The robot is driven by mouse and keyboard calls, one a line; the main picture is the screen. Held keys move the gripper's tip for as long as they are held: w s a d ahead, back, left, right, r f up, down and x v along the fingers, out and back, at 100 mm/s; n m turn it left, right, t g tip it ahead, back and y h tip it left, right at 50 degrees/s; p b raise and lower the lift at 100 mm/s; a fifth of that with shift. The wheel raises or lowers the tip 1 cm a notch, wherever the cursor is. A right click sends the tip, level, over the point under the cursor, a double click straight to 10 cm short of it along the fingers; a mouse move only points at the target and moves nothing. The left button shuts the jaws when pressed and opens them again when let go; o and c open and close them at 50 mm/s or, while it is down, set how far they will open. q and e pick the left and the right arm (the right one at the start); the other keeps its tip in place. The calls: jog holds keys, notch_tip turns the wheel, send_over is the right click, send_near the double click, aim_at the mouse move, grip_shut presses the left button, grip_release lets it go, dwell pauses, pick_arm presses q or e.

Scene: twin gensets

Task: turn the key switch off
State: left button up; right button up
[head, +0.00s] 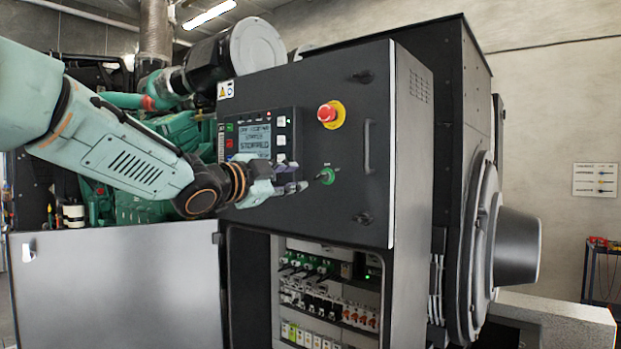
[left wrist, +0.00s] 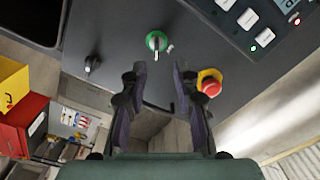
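The key switch (head: 326,175) is a green round switch with a key on the dark control panel, below the red emergency stop. It also shows in the left wrist view (left wrist: 157,41), just beyond the fingertips. My left gripper (head: 303,187) reaches in from the left, a little left of the switch. In the left wrist view, the left gripper (left wrist: 160,66) has its two fingers apart with nothing between them. The fingertips appear short of the key, and I see no contact. My right gripper is in neither view.
The red emergency stop (head: 330,114) on its yellow base sits above the switch. A display (head: 255,140) reading STOPPED is to the left. A door handle (head: 367,146) stands to the right. An open lower bay (head: 330,300) shows breakers. A grey open door panel (head: 120,290) stands lower left.

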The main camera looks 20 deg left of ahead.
aim_at(316, 177)
pick_arm(q)
jog(key=shift+m, duration=0.3)
jog(key=p+x, duration=0.1)
jog(key=x, duration=0.2)
jog(key=p+x, duration=0.1)
jog(key=x, duration=0.3)
jog(key=shift+f, duration=0.25)
jog(key=shift+w+f, duration=0.1)
jog(key=shift+w, duration=0.4)
jog(key=shift+s+d+r, duration=0.15)
jog(key=shift+d+r, duration=0.05)
jog(key=shift+d, duration=0.2)
jog(key=shift+w+a+f, duration=0.2)
jog(key=shift+w+a, duration=0.05)
jog(key=c, duration=0.4)
jog(key=shift+c, duration=0.9)
jog(key=shift+s, duration=0.1)
grip_shut()
jog(key=shift+r, duration=0.1)
